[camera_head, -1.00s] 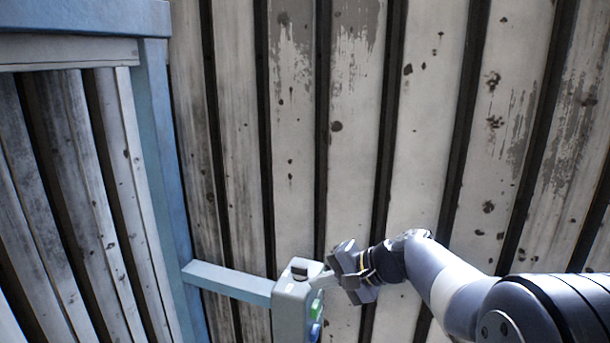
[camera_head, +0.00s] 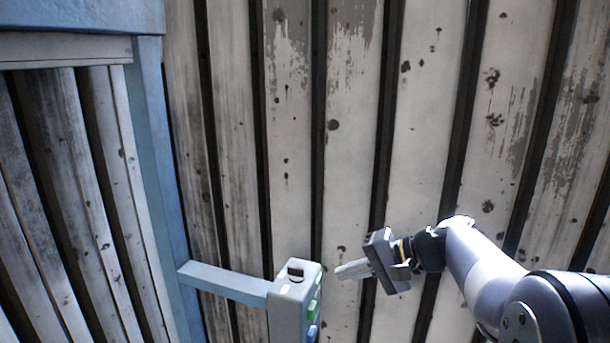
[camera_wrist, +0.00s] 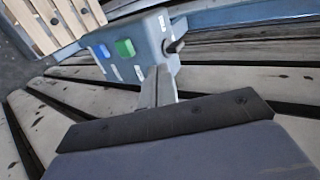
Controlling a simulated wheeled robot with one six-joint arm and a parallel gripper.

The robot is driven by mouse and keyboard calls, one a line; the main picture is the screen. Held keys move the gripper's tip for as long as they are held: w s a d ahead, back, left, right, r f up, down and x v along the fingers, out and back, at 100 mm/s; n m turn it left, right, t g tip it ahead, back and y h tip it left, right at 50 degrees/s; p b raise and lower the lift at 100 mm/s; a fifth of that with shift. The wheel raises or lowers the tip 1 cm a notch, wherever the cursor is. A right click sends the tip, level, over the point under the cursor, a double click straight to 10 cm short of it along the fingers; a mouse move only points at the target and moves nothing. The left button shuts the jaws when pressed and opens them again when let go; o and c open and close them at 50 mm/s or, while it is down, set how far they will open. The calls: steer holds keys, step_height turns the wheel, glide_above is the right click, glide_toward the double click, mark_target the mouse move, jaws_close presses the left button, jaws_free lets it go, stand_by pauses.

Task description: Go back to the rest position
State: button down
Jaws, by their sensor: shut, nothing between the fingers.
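My gripper (camera_head: 345,270) is at the lower right of the head view, to the right of a grey control box and apart from it. Its fingers are shut together with nothing between them and point left toward the box. In the wrist view the shut fingers (camera_wrist: 158,88) reach up in front of the control box (camera_wrist: 140,50). My arm extends from the lower right corner of the head view.
The grey control box (camera_head: 292,290) sits on a blue bracket arm (camera_head: 225,281) from a blue frame post (camera_head: 160,180). It has a black knob (camera_head: 295,274), a green button (camera_head: 313,307) and a blue button (camera_head: 312,332). A worn slatted wall (camera_head: 420,130) stands behind.

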steer(key=x, duration=0.5)
steer(key=shift+s+a+p, duration=0.15)
steer(key=shift+a+p, duration=0.05)
steer(key=shift+p, duration=0.1)
steer(key=shift+s+a+f+m+t+h, duration=0.1)
steer(key=shift+a+f+m+t+h, duration=0.1)
steer(key=shift+a+m+h, duration=0.2)
steer(key=shift+s+a+f+m+t+h, duration=0.1)
steer(key=shift+a+f+m+t+h, duration=0.1)
steer(key=shift+a+m+h, duration=0.15)
